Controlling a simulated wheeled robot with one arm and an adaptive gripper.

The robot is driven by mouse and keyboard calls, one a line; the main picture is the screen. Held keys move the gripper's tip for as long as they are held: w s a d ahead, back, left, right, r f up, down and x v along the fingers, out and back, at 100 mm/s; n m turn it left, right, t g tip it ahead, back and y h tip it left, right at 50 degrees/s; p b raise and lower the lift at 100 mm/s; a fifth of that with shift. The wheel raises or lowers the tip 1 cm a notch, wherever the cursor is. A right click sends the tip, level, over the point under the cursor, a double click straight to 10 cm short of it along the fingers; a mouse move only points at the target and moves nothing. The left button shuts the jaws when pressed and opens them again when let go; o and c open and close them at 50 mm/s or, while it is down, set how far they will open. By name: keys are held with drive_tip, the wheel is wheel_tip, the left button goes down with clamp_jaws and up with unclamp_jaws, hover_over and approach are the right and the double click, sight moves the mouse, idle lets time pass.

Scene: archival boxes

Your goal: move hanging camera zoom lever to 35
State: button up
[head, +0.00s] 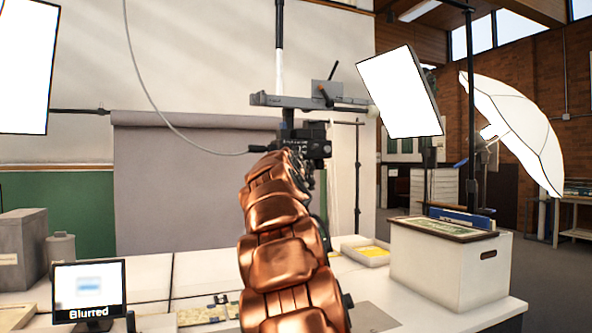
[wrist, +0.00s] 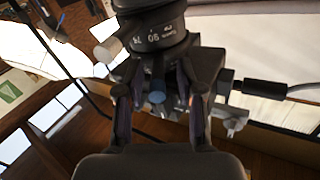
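The hanging camera (head: 318,147) is below a grey crossbar, partly hidden behind my copper arm. In the wrist view its dark lens barrel (wrist: 155,35) fills the top middle, with white numbers that appear upside down; I cannot read the setting surely. A small blue-grey round knob (wrist: 157,97) shows below the barrel, between my fingers in the picture. A pale stub (wrist: 106,50) juts from the barrel's left side; I cannot tell which part is the zoom lever. My gripper (wrist: 158,112) is open, its fingers apart, and contact is not clear. Its fingertips are hidden in the head view.
A monitor (head: 89,290) reads "Blurred". A white box (head: 450,265) with a framed picture on top stands at right on the white table. A yellow-lined tray (head: 366,252) lies beside it. A cable (head: 165,110) loops to the camera. Lamp panels (head: 400,92) stand around.

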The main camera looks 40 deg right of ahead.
idle(0.3)
drive_tip(key=v, duration=1.2)
idle(0.3)
idle(0.5)
